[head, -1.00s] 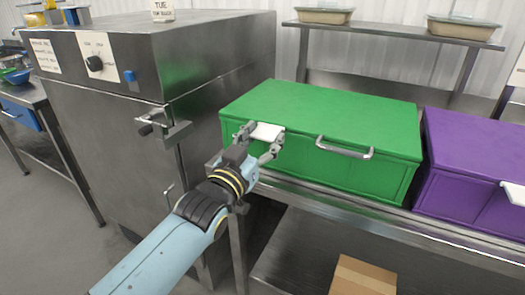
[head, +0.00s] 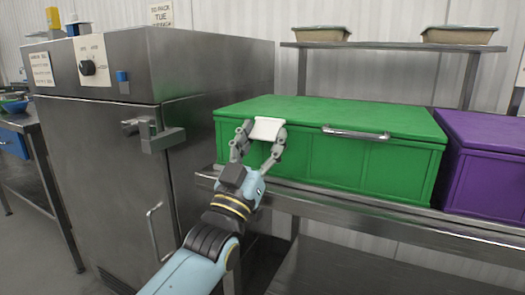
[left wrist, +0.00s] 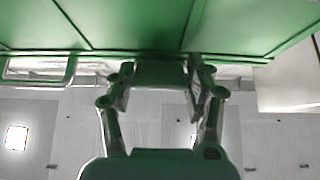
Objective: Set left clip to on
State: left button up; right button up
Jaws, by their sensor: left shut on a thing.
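The left clip is a white plate (head: 266,128) at the front upper edge of the green box (head: 340,112), left of the box's metal handle (head: 356,133). My left gripper (head: 262,133) reaches up from below with a finger on each side of the clip, shut on it. In the left wrist view, the gripper's fingers (left wrist: 160,78) flank a dark, shaded piece under the green box (left wrist: 130,25); its details are hard to make out. My right gripper is in neither current view.
A steel cabinet (head: 100,190) with a latch (head: 155,135) stands close on the left. A purple box (head: 485,165) is to the right on the same steel table (head: 380,215). A shelf (head: 390,46) with tubs is behind.

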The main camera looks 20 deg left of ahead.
pick_arm(q)
jog(key=shift+f, duration=0.1)
jog(key=o, duration=1.2)
jog(key=v, duration=1.2)
